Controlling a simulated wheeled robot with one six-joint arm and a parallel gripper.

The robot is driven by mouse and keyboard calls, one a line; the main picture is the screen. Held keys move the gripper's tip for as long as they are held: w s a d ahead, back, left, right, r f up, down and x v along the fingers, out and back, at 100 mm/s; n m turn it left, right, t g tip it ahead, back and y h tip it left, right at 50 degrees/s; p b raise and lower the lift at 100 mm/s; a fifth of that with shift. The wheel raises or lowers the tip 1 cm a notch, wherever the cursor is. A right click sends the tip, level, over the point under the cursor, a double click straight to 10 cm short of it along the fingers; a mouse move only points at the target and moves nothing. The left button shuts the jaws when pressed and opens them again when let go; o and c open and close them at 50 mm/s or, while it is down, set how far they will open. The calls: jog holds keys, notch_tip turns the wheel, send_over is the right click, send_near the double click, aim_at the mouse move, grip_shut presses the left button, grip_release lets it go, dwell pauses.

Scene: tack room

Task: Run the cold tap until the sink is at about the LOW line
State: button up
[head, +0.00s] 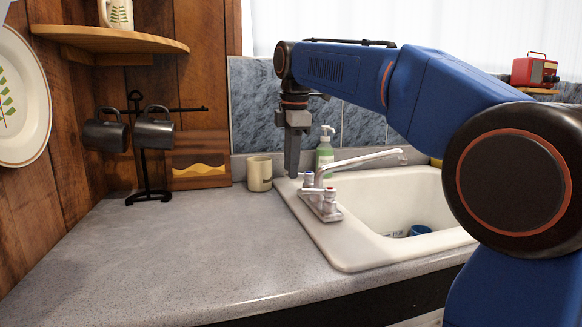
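The white sink (357,252) is set into the counter at the right. A chrome tap (362,160) stands on its left rim, with its spout reaching right over the basin. The nearer tap handle (330,197) has a small red mark. The farther handle (308,180) stands at the spout's base, and its marking is too small to read. I see no stream from the spout. The LOW line is not visible, and much of the basin floor is hidden. My gripper (292,170) points down just behind and left of the farther handle. Its fingers overlap from this side, so their opening is unclear.
A green soap bottle (325,155) stands behind the tap. A cream mug (259,173) stands left of my gripper. A blue item (419,230) lies in the basin. A black stand (148,180) holds dark mugs at left. The front-left counter (170,255) is clear.

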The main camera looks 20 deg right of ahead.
jog(key=shift+w+f, duration=0.1)
jog(key=shift+f, duration=0.4)
grip_shut()
jog(key=w+m, duration=0.1)
jog(key=m, duration=0.2)
jog(key=shift+w+h, duration=0.2)
jog(key=shift+h, duration=0.1)
jog(key=shift+w+d+m, duration=0.15)
jog(key=shift+w+m, duration=0.3)
jog(key=shift+m, duration=0.75)
